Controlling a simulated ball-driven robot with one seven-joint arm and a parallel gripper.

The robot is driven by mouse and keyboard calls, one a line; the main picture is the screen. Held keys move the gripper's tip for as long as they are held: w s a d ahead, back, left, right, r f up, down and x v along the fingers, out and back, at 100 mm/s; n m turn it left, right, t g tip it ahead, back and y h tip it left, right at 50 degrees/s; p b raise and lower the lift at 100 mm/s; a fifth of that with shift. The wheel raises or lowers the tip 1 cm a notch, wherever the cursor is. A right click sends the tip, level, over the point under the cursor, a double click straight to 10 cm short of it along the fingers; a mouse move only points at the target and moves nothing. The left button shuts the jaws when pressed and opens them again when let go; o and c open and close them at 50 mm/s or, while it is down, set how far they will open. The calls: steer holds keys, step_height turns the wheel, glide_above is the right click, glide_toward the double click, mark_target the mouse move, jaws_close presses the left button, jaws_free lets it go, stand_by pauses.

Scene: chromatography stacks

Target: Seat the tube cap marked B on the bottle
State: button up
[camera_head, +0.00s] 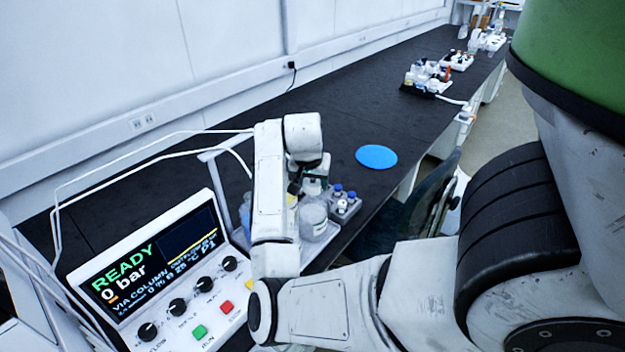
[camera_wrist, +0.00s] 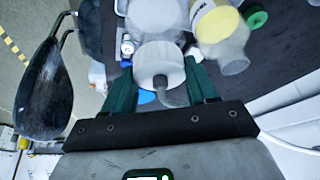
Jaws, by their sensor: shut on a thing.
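In the wrist view, my gripper (camera_wrist: 161,84) has its green fingers closed on both sides of a white ribbed tube cap (camera_wrist: 158,63). A dark grey tube stub comes out of the cap towards the camera. No letter B can be read on it. A whitish bottle (camera_wrist: 157,14) shows just beyond the cap, in line with it; I cannot tell whether the cap touches or sits on its neck. In the head view, my arm hides most of the gripper, above a clear bottle (camera_head: 313,219) in the white tray (camera_head: 327,243).
A yellow-labelled bottle (camera_wrist: 213,22) stands close on the right in the wrist view, near a green ring (camera_wrist: 257,18). A grey rack (camera_head: 347,212) with blue-capped vials stands beside the clear bottle. A control panel (camera_head: 160,285) is at front left. The bench around the blue disc (camera_head: 376,156) is clear.

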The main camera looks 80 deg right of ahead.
steer(key=shift+f, duration=0.15)
steer(key=shift+f+b, duration=0.45)
steer(key=shift+f, duration=0.4)
steer(key=shift+f, duration=0.45)
steer(key=o, duration=1.4)
steer(key=shift+r, duration=0.1)
step_height(320, 180, up, 7)
steer(key=p, duration=0.7)
